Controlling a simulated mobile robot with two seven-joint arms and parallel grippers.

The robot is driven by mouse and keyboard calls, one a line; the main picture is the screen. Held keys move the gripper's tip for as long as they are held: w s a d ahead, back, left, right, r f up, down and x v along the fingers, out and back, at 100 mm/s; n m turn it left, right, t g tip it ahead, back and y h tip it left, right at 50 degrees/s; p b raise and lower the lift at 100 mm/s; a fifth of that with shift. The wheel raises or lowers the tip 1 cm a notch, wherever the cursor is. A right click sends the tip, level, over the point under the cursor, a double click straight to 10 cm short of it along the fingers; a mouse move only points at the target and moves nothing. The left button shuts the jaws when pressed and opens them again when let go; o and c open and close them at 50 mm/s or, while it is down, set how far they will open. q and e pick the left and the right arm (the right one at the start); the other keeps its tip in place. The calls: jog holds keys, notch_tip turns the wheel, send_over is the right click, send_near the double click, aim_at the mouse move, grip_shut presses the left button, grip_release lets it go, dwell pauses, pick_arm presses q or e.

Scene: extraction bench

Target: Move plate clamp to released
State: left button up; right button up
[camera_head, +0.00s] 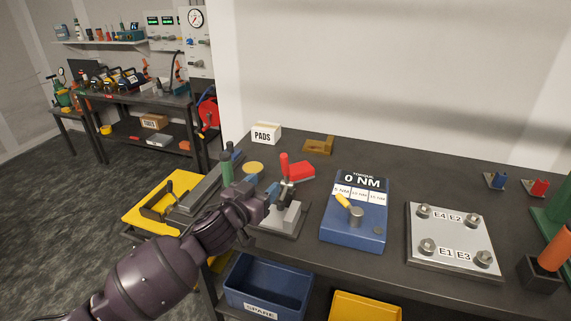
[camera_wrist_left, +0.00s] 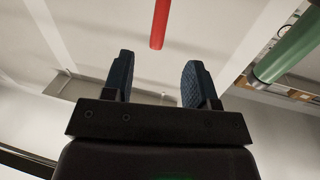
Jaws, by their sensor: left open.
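A toggle-type clamp with an upright red handle (camera_head: 285,166) stands on a grey base (camera_head: 290,221) on the bench; I take it to be the plate clamp. Its red handle (camera_wrist_left: 160,22) also shows in the left wrist view, ahead of the fingers and roughly between them. My left gripper (camera_head: 270,190) is open and empty, just left of the red handle and partly covering the clamp's lower part. Its two dark blue fingers (camera_wrist_left: 157,78) are spread apart, and the handle looks beyond their tips. My right gripper is in neither view.
A green upright handle (camera_head: 227,165) stands close left of my gripper; it shows at right in the wrist view (camera_wrist_left: 288,50). A blue torque box (camera_head: 355,225) and a metal plate (camera_head: 455,238) lie to the right. A red block (camera_head: 300,171) sits behind the clamp.

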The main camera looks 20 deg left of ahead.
aim_at(282, 168)
pick_arm(q)
jog(key=x, duration=1)
jog(key=shift+w+d+p, duration=0.15)
jog(key=shift+w+p, duration=0.15)
jog(key=shift+c, duration=0.2)
grip_shut()
